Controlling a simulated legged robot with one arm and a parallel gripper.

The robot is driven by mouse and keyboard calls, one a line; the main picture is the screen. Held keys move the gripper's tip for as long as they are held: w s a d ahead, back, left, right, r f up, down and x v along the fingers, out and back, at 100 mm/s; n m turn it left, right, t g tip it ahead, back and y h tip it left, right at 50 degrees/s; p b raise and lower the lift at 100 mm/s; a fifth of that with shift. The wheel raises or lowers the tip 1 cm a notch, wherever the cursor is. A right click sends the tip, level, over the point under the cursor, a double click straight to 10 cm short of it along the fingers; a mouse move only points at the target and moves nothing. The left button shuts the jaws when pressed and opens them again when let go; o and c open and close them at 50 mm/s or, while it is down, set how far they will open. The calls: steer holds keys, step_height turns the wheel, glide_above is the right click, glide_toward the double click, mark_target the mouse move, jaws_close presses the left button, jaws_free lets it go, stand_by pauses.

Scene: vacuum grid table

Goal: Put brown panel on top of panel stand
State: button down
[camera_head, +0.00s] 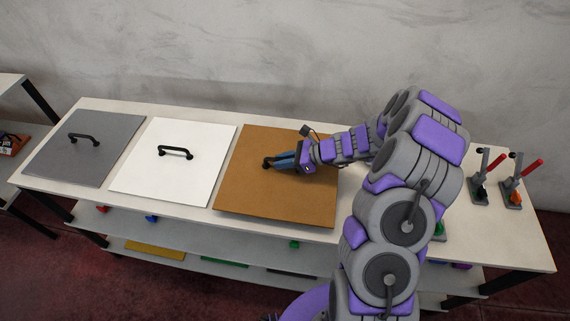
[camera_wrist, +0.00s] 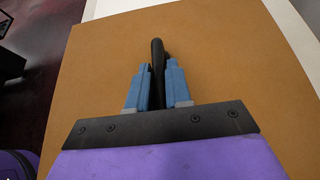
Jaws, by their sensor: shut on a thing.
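The brown panel (camera_head: 262,203) lies flat at the middle of the long table, to the right of a white panel. It fills most of the wrist view (camera_wrist: 225,75). My gripper (camera_head: 278,162) is at the panel's black handle (camera_head: 267,163). In the wrist view the two blue fingers of my gripper (camera_wrist: 157,85) are shut on the black handle (camera_wrist: 158,52), one on each side. Part of the handle is hidden by the fingers. I cannot pick out the panel stand with certainty.
A white panel (camera_head: 145,181) and a grey panel (camera_head: 72,151), each with a black handle, lie to the left on the table (camera_head: 463,237). Red-handled toggle clamps (camera_head: 513,193) stand at the right end. A shelf below (camera_head: 190,232) holds coloured parts. A wall stands behind.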

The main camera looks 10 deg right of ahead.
steer(key=shift+w+d, duration=0.5)
steer(key=shift+w, duration=0.35)
step_height(320, 180, down, 4)
steer(key=shift+r+b, duration=0.15)
steer(key=shift+b, duration=0.7)
steer(key=c, duration=1.1)
jaws_free()
steer(key=shift+o, duration=0.2)
